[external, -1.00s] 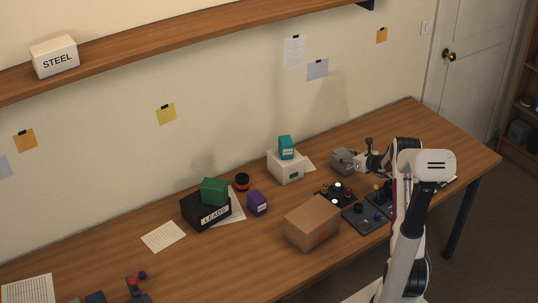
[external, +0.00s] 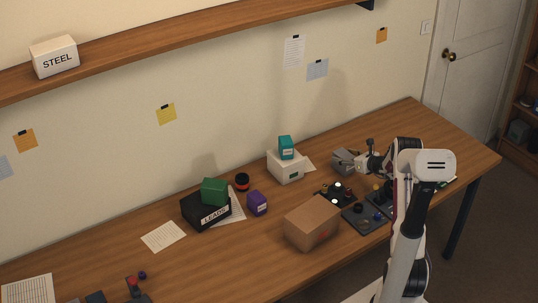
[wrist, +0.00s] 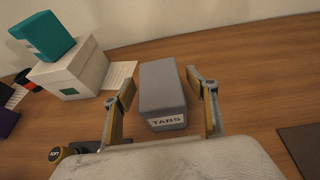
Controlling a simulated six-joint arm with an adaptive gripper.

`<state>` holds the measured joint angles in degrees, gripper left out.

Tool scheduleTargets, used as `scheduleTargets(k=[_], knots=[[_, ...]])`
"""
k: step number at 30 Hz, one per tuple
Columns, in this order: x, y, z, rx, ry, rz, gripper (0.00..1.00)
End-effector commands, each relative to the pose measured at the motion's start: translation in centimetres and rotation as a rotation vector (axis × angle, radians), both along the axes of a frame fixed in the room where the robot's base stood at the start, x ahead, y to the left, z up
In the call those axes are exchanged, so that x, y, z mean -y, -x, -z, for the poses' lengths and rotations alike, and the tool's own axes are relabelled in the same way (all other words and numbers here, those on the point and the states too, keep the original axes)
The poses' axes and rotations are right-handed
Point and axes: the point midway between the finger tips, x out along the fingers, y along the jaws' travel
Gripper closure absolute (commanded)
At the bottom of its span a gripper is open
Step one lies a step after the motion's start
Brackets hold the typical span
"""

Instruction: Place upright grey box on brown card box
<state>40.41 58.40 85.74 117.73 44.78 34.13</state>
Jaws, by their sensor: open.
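The grey box (wrist: 162,88), with a label reading TABS, stands on the table between the two open fingers of my gripper (wrist: 162,100) in the wrist view. A small gap shows on each side of it. In the external view the grey box (external: 342,161) is at the back right of the table, with my gripper (external: 356,161) at its right side. The brown card box (external: 312,222) sits near the table's front edge, left of my arm, and its top is bare.
A white box (external: 286,168) with a teal box (external: 286,147) on top stands left of the grey box. Dark control panels (external: 362,218) lie between the brown box and my arm. A purple box (external: 257,203) and a black box (external: 206,212) carrying a green box (external: 214,191) are further left.

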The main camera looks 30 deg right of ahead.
Motion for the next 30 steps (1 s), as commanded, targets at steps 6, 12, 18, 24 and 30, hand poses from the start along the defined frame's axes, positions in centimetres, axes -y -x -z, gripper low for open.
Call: scheduleTargets(k=[6, 12, 18, 24, 30], knots=[[0.1, 1.6, -0.8, 0.002, -0.001, 0.001, 0.42], [-0.4, 3.2, -2.1, 0.001, 0.0, 0.001, 0.42], [-0.5, 4.9, -3.1, 0.001, -0.001, 0.001, 0.42], [-0.6, 6.0, -3.5, 0.0, 0.0, 0.0, 0.42], [-0.6, 6.2, -3.7, 0.001, 0.0, 0.0, 0.42]])
